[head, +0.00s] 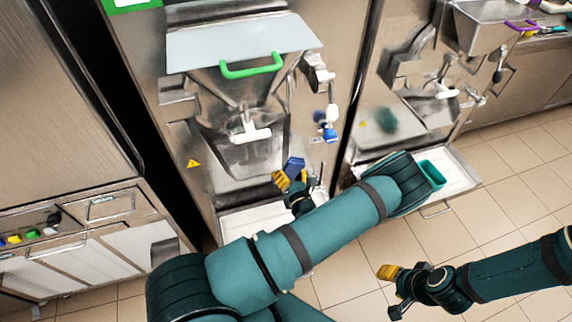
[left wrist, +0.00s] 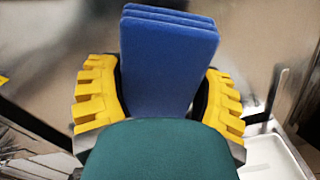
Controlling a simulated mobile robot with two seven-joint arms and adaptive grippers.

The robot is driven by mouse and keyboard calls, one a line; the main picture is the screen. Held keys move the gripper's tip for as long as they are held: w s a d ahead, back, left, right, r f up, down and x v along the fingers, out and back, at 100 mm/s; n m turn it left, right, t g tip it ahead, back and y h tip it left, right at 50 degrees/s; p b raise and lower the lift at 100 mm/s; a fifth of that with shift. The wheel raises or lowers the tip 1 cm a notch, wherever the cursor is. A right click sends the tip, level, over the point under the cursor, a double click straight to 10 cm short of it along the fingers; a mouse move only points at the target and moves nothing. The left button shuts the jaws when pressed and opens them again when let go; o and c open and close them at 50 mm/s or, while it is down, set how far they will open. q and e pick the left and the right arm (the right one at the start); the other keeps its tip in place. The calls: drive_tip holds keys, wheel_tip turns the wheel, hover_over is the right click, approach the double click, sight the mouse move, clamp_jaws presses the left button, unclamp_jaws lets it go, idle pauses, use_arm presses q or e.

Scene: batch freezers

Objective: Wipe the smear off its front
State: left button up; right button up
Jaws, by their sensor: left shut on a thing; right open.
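My left gripper (head: 287,180) is shut on a folded blue cloth (head: 294,166), held in front of the lower front of the left batch freezer (head: 222,185). In the left wrist view the cloth (left wrist: 168,65) stands up between the yellow fingers; no contact with the steel can be made out. A blurry dark green smear (head: 386,120) shows on the front of the right batch freezer (head: 361,143), to the right of the cloth and apart from it. My right gripper (head: 389,291) is open and empty, low over the floor.
A green-handled hopper lid (head: 250,68) and white spout handle (head: 250,133) project from the left freezer. A teal container (head: 432,174) sits on the right freezer's white tray (head: 457,178). A drawer unit (head: 95,240) stands left. Tiled floor (head: 510,205) is open at right.

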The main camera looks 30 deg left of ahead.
use_arm(q)
drive_tip(key=shift+s+d, duration=0.25)
drive_tip(key=shift+d, duration=0.05)
drive_tip(key=shift+p+v, duration=0.3)
drive_tip(key=shift+v, duration=1.15)
